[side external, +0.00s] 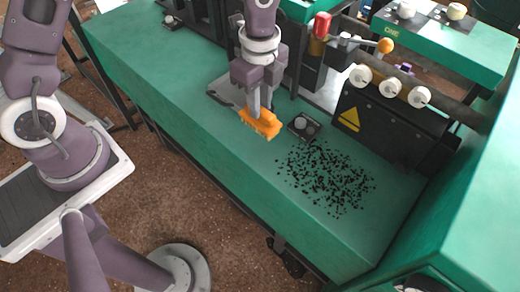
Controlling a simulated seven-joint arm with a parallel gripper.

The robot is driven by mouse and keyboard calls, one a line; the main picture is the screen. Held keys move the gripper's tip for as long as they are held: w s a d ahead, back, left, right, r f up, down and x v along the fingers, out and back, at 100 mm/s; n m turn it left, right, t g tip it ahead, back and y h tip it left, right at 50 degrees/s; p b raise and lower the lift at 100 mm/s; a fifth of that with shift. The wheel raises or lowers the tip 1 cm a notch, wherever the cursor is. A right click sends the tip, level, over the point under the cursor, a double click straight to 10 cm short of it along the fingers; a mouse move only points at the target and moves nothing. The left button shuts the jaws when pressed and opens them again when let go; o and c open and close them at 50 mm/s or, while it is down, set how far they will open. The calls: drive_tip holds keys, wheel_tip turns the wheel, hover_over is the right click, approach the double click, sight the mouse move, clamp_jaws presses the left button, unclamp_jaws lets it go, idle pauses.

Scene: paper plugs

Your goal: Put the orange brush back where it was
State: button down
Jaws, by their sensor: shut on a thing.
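The orange brush (262,125) is in the side external view, at the middle of the green machine top. My gripper (257,108) points down and is shut on the brush from above. The brush lies level under the fingers, close to the green surface. I cannot tell whether it touches the surface. A grey metal plate (222,92) lies just left of and behind the brush, partly hidden by my gripper.
Many small black bits (325,178) are scattered on the green surface (180,95) to the right. A small dark block with a round knob (303,126) stands close right of the brush. A black housing with a yellow warning triangle (349,120) stands behind the bits. The green front strip is clear.

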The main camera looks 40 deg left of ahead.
drive_tip(key=f, duration=1)
drive_tip(key=shift+s+d, duration=0.3)
drive_tip(key=shift+d, duration=0.05)
drive_tip(key=c, duration=1.3)
unclamp_jaws()
drive_tip(key=shift+f, duration=0.1)
drive_tip(key=shift+o, duration=0.2)
